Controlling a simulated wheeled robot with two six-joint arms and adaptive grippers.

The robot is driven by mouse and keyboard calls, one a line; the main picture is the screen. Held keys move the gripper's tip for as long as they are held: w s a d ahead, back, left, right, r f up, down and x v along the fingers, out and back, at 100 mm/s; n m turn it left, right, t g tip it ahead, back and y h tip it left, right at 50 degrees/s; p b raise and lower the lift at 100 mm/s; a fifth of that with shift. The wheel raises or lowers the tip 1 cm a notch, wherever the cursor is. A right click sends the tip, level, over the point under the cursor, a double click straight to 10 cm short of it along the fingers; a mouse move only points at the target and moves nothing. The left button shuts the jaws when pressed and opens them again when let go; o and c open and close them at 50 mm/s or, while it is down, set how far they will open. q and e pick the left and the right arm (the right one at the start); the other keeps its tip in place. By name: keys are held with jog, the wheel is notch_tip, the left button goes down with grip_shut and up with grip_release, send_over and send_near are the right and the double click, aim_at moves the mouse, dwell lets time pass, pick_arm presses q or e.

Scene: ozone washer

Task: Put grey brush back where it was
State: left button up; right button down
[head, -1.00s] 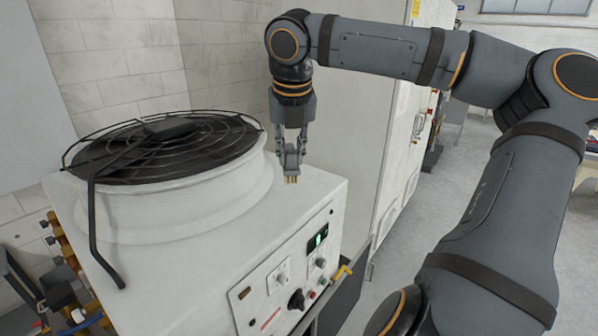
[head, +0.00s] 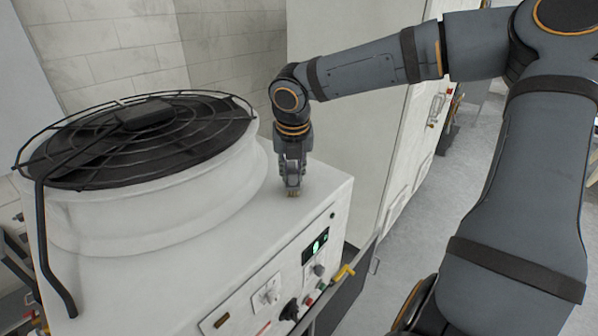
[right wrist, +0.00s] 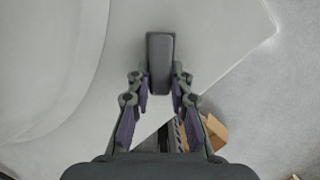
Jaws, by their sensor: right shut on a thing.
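The grey brush (right wrist: 160,62) shows in the right wrist view as a dark grey block between my fingertips. My right gripper (head: 291,180) is shut on it and points down over the white machine top. My left gripper is not in view.
The black fan guard (head: 140,140) stands on the left of the machine. The front panel (head: 290,285) has knobs and a green display. A pale cabinet (head: 340,100) rises behind my gripper. The machine top around the brush is clear.

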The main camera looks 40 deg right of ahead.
jog(key=shift+s+f, duration=0.15)
jog(key=shift+s, duration=0.05)
jog(key=shift+s+a, duration=0.2)
jog(key=shift+a, duration=0.05)
jog(key=shift+s+a, duration=0.1)
jog(key=shift+a, duration=0.05)
jog(key=c, duration=1.6)
grip_release()
jog(key=shift+a, duration=0.1)
jog(key=o, duration=0.4)
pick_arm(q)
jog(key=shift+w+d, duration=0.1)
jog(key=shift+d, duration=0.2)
pick_arm(e)
jog(key=shift+w+d, duration=0.25)
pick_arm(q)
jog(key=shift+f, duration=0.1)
